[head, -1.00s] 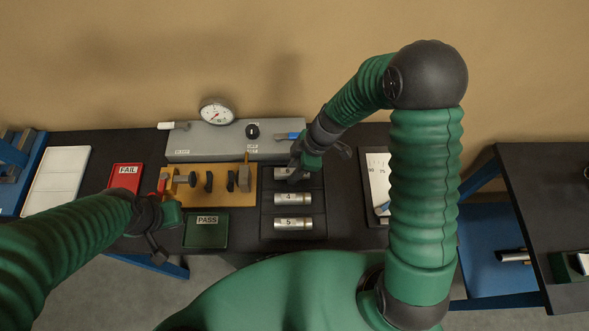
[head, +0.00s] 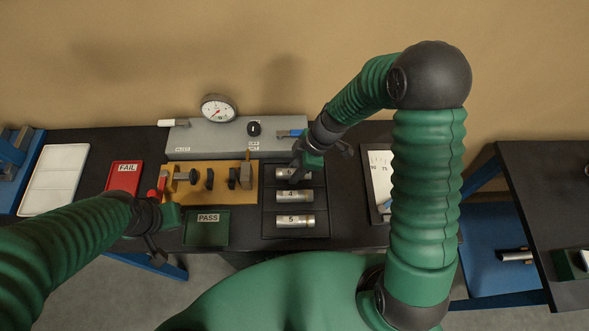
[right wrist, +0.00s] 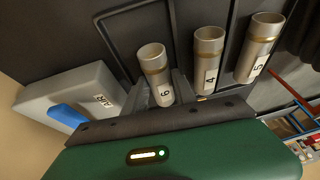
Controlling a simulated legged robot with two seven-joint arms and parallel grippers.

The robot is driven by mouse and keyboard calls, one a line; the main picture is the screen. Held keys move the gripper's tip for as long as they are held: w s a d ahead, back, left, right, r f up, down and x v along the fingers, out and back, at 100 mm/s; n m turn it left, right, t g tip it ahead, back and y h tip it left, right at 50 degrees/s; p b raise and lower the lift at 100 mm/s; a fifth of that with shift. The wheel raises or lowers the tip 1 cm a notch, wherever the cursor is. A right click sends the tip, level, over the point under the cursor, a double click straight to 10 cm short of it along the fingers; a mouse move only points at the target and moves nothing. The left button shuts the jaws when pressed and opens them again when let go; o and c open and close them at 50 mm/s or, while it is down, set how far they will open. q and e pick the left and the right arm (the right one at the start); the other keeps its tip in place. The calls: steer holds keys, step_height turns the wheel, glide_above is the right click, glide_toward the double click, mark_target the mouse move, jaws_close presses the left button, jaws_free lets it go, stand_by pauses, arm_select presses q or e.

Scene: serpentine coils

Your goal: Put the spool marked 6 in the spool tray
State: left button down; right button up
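The spool marked 6 (head: 306,174) lies in the top slot of the black spool tray (head: 270,227). In the right wrist view the spool marked 6 (right wrist: 154,62) has one finger on each side, very close to it. My right gripper (head: 298,168) is low over that slot and hides part of the spool. I cannot tell whether its fingers press on the spool or stand just clear. The spools marked 4 (head: 295,196) and 5 (head: 295,221) lie in the slots below. My left gripper (head: 165,224) hangs apart, left of the green PASS tray; its finger opening is unclear.
A grey gauge box (head: 215,140) with a blue-handled lever stands behind the tray. A yellow fixture (head: 225,193), the PASS tray (head: 207,236) and a red FAIL tray (head: 124,175) lie to the left. A white card (head: 379,170) is close on the right.

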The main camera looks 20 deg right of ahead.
steer(key=shift+o, duration=0.7)
steer(key=shift+s+f, duration=0.15)
steer(key=v, duration=0.2)
steer(key=w+v, duration=0.1)
steer(key=v, duration=0.1)
steer(key=shift+d+b, duration=0.2)
steer(key=shift+b, duration=0.15)
steer(key=s+b+v, duration=0.1)
steer(key=v, duration=1.1)
arm_select(q)
steer(key=x, duration=0.1)
steer(key=b+x, duration=0.2)
steer(key=shift+s+f, duration=0.25)
steer(key=shift+f, duration=0.25)
arm_select(e)
steer(key=s+f+m+h, duration=0.1)
steer(key=s+f+m, duration=0.1)
steer(key=m, duration=0.2)
steer(key=s+f+m+t+h, duration=0.1)
steer(key=s+f+m+h, duration=0.1)
steer(key=m, duration=0.3)
steer(key=s+f+m+t+h, duration=0.1)
steer(key=s+f+m, duration=0.3)
steer(key=shift+h, duration=0.3)
steer(key=shift+s+a+f+m, duration=0.15)
steer(key=shift+s+f+m, duration=0.1)
steer(key=shift+m, duration=0.55)
arm_select(q)
steer(key=shift+d, duration=0.1)
